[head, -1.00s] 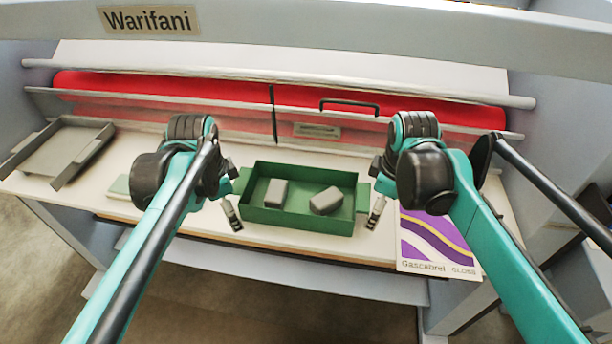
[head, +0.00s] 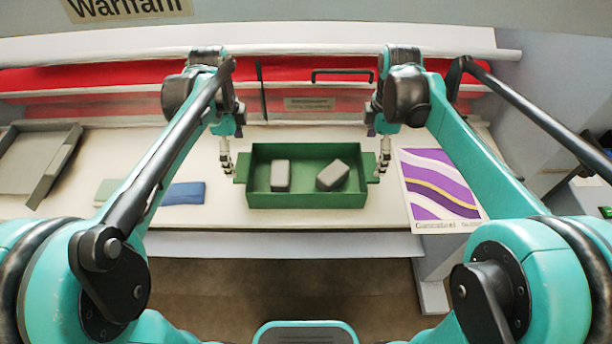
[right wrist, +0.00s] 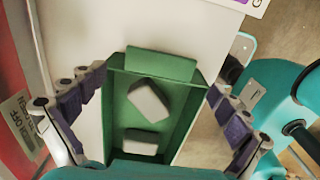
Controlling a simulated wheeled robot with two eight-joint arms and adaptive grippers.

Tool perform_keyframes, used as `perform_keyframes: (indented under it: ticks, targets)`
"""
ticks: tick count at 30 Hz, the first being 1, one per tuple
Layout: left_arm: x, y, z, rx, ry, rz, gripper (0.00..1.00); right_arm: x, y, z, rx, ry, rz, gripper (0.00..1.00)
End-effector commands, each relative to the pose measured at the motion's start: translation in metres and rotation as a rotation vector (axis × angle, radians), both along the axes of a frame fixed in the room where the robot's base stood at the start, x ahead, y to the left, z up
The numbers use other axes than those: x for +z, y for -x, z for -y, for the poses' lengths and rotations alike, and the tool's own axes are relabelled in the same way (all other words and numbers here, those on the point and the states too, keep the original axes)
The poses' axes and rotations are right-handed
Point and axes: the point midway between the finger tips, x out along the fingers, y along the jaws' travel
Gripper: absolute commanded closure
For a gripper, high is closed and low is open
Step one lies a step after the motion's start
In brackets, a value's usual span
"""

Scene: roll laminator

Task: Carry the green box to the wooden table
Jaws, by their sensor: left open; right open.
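The green box (head: 306,201) is an open tray with a flange at each short end and two grey blocks inside. It sits on the laminator's pale bed. My left gripper (head: 227,162) is at its left flange and my right gripper (head: 383,158) is at its right flange. In the right wrist view, the right gripper's fingers (right wrist: 160,88) are spread wide on either side of the box's flange (right wrist: 162,64). Both grippers are open; whether the left one touches the box I cannot tell. I cannot make out a wooden table.
A grey tray (head: 70,152) lies at the far left of the bed. A blue pad (head: 186,193) and a green pad (head: 108,190) lie left of the box. A purple patterned sheet (head: 440,188) lies to its right. Red rollers (head: 120,76) run behind.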

Motion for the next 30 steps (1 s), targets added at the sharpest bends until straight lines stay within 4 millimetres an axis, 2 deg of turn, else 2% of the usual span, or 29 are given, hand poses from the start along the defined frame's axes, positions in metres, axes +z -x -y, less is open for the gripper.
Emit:
perform_keyframes:
  ticks: [3,9,15,22,23,30]
  targets:
    - [-0.02,0.0,0.0,0.0,0.0,0.001,0.0,-0.02,0.0,0.0,0.0,0.0,0.0,0.0]
    - [-0.046,0.0,0.0,0.001,0.0,0.001,0.0,-0.046,0.0,0.0,-0.001,0.0,0.0,0.0]
    - [-0.056,0.0,0.0,0.001,0.0,0.002,0.0,-0.056,0.0,0.0,-0.001,0.0,0.0,0.0]
    - [-0.056,0.0,0.0,0.001,0.0,0.002,0.0,-0.056,0.0,0.0,-0.001,0.0,0.0,0.0]
    - [-0.056,0.0,0.0,0.001,0.0,0.002,0.03,-0.056,0.0,0.0,-0.001,0.0,0.0,0.03]
    - [-0.056,0.0,0.0,0.001,0.0,0.001,0.65,-0.056,0.0,0.0,-0.001,0.0,0.001,0.65]
